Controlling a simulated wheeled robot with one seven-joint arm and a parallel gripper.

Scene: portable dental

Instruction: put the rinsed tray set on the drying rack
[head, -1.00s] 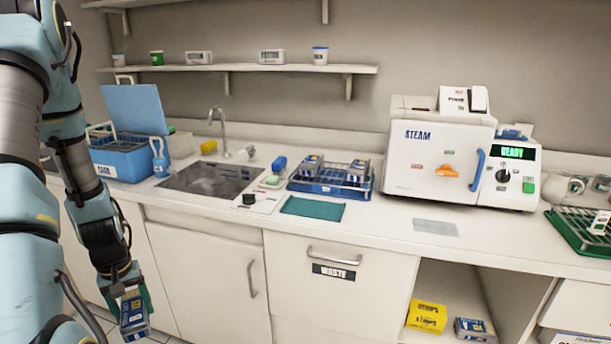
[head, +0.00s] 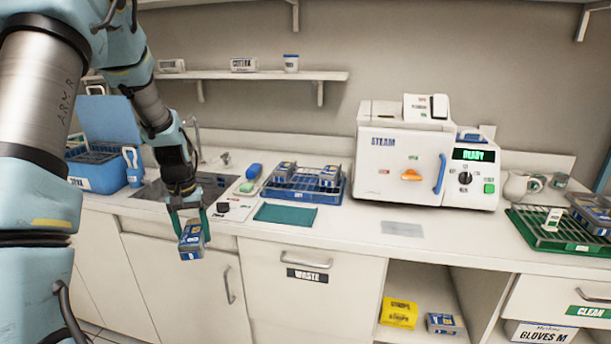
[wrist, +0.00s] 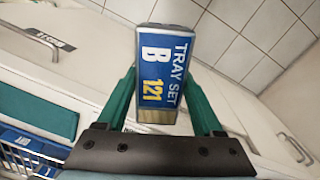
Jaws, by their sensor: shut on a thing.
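My gripper (head: 188,217) is shut on a blue tray set (head: 191,242) in front of the counter's edge, near the sink. In the wrist view the tray set (wrist: 165,65) sits between the green fingers and reads "TRAY SET B 121". A blue wire rack (head: 300,196) stands on the counter to the right of the gripper, with two tray sets (head: 284,172) (head: 329,176) in it. A green rack (head: 545,236) stands at the far right and holds a white piece and another tray set (head: 592,214).
The sink (head: 150,191) and its tap lie behind the gripper. A teal mat (head: 285,214) lies before the blue rack. A white steam unit (head: 400,165) reading "READY" stands right of it. A blue box (head: 98,177) stands left. Counter in front of the steam unit is mostly clear.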

